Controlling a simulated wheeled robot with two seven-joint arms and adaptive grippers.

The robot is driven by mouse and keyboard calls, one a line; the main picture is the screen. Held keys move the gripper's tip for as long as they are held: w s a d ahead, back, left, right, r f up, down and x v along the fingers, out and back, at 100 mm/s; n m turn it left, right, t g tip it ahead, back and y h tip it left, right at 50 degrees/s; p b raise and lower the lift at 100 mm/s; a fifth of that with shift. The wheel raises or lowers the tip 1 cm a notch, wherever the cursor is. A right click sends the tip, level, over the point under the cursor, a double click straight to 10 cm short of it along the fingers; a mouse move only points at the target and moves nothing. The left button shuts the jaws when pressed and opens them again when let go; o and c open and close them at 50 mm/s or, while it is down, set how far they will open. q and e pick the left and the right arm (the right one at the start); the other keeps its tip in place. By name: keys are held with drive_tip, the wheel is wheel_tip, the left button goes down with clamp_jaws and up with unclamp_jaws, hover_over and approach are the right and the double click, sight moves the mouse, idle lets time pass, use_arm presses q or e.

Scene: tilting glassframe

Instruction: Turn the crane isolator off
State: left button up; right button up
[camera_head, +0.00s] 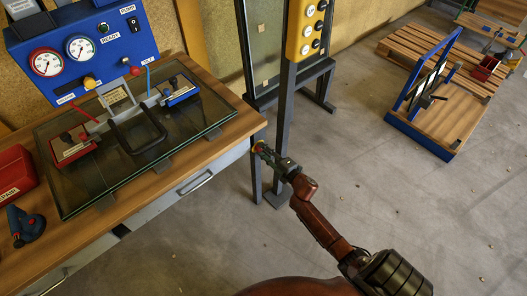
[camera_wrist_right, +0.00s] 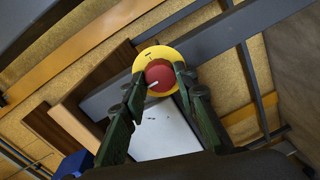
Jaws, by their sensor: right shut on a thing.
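The crane isolator is a red round knob (camera_wrist_right: 161,76) on a yellow disc (camera_wrist_right: 153,53), in the upper middle of the right wrist view. A short white mark shows on the knob's lower left. My right gripper (camera_wrist_right: 160,80) has one dark finger on each side of the knob and is shut on it. In the head view my right gripper (camera_head: 265,151) is by the table's right corner; a small yellow bit of the isolator (camera_head: 258,146) shows at its tips. My left gripper is not in view.
A wooden table (camera_head: 225,128) bears a glass sheet (camera_head: 180,166) with suction pads and a black handle. A blue gauge panel (camera_head: 112,66) stands behind. A yellow button box (camera_head: 292,40) hangs on a grey post. A pallet and blue frame (camera_head: 422,152) stand right.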

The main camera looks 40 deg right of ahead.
idle(0.4)
drive_tip(key=o, duration=1.2)
drive_tip(key=shift+c, duration=0.2)
drive_tip(key=s+d, duration=0.1)
drive_tip(key=s, duration=1.1)
drive_tip(key=shift+r, duration=0.4)
